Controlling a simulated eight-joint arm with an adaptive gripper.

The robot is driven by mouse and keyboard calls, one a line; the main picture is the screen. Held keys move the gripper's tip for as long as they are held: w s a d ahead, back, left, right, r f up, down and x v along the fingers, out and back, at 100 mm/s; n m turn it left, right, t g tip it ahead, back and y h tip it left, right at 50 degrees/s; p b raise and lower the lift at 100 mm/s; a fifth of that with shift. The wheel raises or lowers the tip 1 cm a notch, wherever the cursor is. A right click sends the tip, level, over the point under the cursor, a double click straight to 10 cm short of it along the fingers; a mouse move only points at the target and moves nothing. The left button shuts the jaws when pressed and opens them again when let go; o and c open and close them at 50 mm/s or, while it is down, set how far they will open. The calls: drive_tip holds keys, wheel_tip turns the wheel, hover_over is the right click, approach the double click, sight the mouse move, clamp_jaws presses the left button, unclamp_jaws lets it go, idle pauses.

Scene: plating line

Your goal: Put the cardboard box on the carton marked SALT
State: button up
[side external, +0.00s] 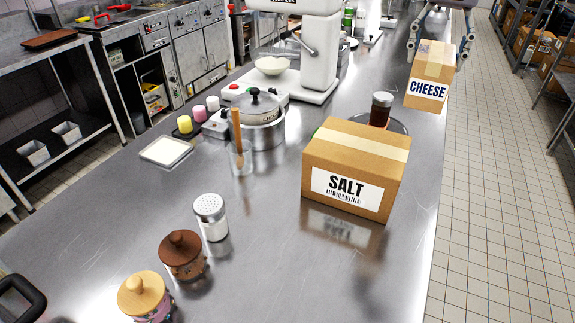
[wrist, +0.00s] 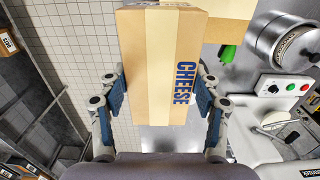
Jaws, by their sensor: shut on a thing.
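A cardboard box marked CHEESE (side external: 430,76) is held in the air near the right edge of the steel counter. My gripper (side external: 436,50) is shut on it, with one finger on each side. In the wrist view the CHEESE box (wrist: 158,65) fills the middle between my gripper's fingers (wrist: 158,92). The carton marked SALT (side external: 356,170) stands on the counter, nearer the side camera than the held box and apart from it. In the wrist view, a tan surface at the top (wrist: 225,8), partly hidden behind the held box, appears to be the SALT carton.
A dark jar (side external: 380,110) on a round tray stands just behind the SALT carton. A pot (side external: 258,112), a stand mixer (side external: 318,50) and a glass with a wooden utensil (side external: 240,155) stand to the left. The SALT carton's top is clear.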

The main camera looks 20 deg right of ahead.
drive_tip(key=shift+w+a+f, duration=0.5)
drive_tip(key=shift+a+f, duration=1.3)
drive_tip(key=shift+w+a+f, duration=0.5)
drive_tip(key=shift+a+f, duration=1.25)
drive_tip(key=shift+a, duration=0.05)
drive_tip(key=shift+w+a+f, duration=0.5)
drive_tip(key=shift+a+f, duration=1.3)
drive_tip(key=shift+f, duration=0.1)
drive_tip(key=o, duration=1.7)
drive_tip(key=shift+f, duration=0.1)
wheel_tip(320, 180, up, 12)
drive_tip(key=shift+r, duration=0.15)
